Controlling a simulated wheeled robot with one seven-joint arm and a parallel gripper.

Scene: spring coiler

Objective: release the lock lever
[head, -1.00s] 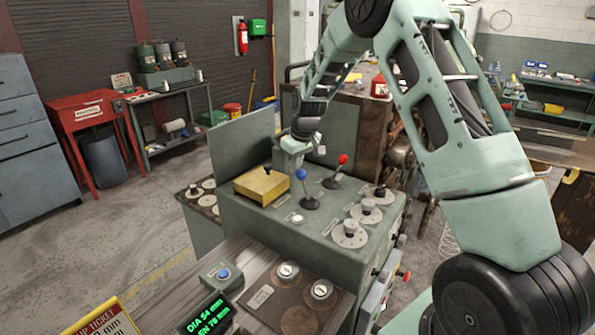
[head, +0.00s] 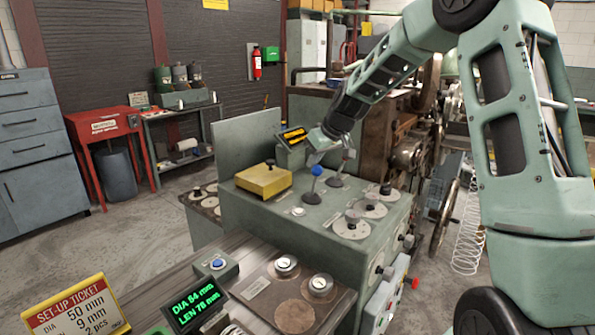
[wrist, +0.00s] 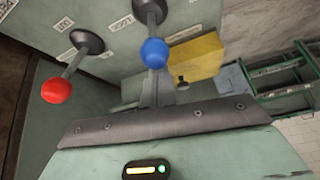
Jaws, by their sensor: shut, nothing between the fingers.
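Two levers stand on the green machine's top. One has a blue knob (head: 317,170), which also shows in the wrist view (wrist: 154,53). The other has a red knob (wrist: 58,91); in the head view its base (head: 335,182) shows but its knob is hidden behind my gripper. My gripper (head: 318,155) is shut and empty, just above the blue knob. In the wrist view its fingers (wrist: 156,88) lie close to the blue knob; contact cannot be told.
A yellow box (head: 263,180) sits on the panel to the left of the levers. Several dials (head: 352,226) stand at the right and front. An upright green panel (head: 245,140) rises behind the yellow box. A display (head: 192,305) and a set-up ticket (head: 75,310) are in front.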

